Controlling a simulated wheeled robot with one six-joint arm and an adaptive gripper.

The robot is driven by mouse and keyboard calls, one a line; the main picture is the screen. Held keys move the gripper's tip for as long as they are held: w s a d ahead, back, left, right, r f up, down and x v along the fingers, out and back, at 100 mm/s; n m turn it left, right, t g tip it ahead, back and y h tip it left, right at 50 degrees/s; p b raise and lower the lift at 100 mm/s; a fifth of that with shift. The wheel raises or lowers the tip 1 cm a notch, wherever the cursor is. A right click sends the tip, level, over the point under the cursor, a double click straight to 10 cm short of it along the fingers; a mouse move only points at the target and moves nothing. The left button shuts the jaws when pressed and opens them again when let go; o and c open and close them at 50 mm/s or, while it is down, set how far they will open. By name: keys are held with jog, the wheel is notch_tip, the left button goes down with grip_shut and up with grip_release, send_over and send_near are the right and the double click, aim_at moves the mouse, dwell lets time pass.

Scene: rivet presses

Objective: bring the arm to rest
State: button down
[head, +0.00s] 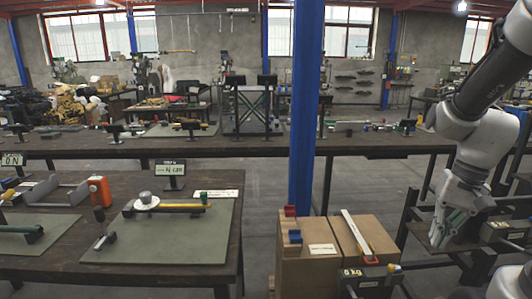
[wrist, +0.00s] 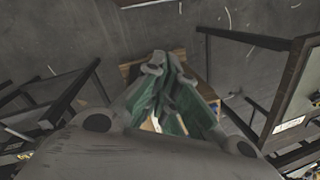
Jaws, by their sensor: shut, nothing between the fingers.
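My arm (head: 480,120) comes in from the right edge of the head view and hangs bent, with the wrist low. My gripper (head: 437,236) points down at the right of the head view, in front of a dark metal stand. Its fingers also show in the wrist view (wrist: 160,70), with the tips together and nothing held between them. Beyond the fingertips in the wrist view are the grey floor and a brown wooden or cardboard piece (wrist: 135,70), partly hidden by the fingers.
Cardboard boxes (head: 306,270) stand left of my gripper, by a blue post (head: 304,110). A workbench (head: 225,258) with green mats fills the left front. A long bench (head: 230,147) runs across behind. Dark metal frames (wrist: 265,42) flank the gripper in the wrist view.

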jog(key=s+a+r+n+t+h, duration=0.2)
jog(key=s+r+n+t, duration=0.2)
jog(key=r, duration=0.7)
jog(key=shift+s+r+n+t, duration=0.2)
jog(key=shift+s+n+t, duration=0.3)
jog(key=shift+s, duration=0.5)
jog(key=c, duration=2.2)
grip_release()
